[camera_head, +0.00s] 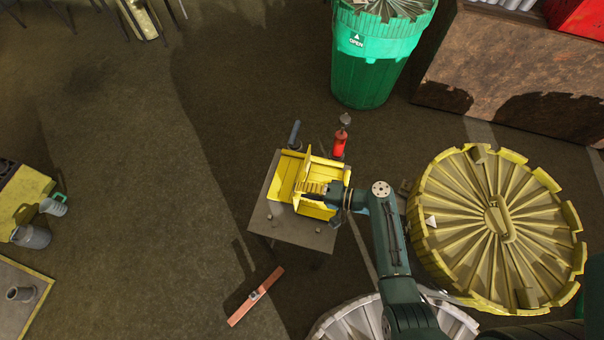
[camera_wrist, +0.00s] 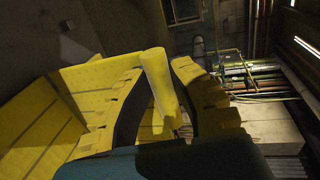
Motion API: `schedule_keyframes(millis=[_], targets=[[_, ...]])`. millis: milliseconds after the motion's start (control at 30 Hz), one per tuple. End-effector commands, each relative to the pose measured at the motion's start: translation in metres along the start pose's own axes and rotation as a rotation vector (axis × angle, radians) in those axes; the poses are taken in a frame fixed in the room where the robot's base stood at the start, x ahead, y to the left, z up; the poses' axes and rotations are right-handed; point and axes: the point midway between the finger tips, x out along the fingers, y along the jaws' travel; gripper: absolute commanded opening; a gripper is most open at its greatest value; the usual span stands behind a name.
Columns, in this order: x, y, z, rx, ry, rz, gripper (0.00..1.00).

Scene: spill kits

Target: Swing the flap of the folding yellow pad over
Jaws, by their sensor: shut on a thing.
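The folding yellow pad (camera_head: 286,178) lies on a small grey table in the head view. Its flap (camera_head: 304,165) stands up steeply near the middle, with yellow panels to its left and right. My gripper (camera_head: 314,189) reaches in from the right at the near end of the flap. In the wrist view, my gripper (camera_wrist: 160,100) has a ridged yellow finger on each side of the flap's edge (camera_wrist: 158,78) and is shut on it. The pad's slatted panel (camera_wrist: 42,118) shows at lower left. The fingers hide part of the flap.
The table (camera_head: 285,227) has small knobs on its near part. A red bottle (camera_head: 339,144) and a dark cylinder (camera_head: 294,133) stand behind the pad. A green bin (camera_head: 366,75) is farther back, a large yellow lid (camera_head: 460,215) to the right. An orange bar (camera_head: 256,296) lies on the floor.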

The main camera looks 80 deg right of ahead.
Motion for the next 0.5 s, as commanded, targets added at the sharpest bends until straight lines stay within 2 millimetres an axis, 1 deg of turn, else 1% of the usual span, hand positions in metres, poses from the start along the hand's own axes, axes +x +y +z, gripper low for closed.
schedule_keyframes(millis=[233,500], targets=[[-0.001,0.005,0.001,0.005,-0.001,-0.006,0.00],[-0.012,0.011,0.001,0.005,0.001,-0.091,0.00]])
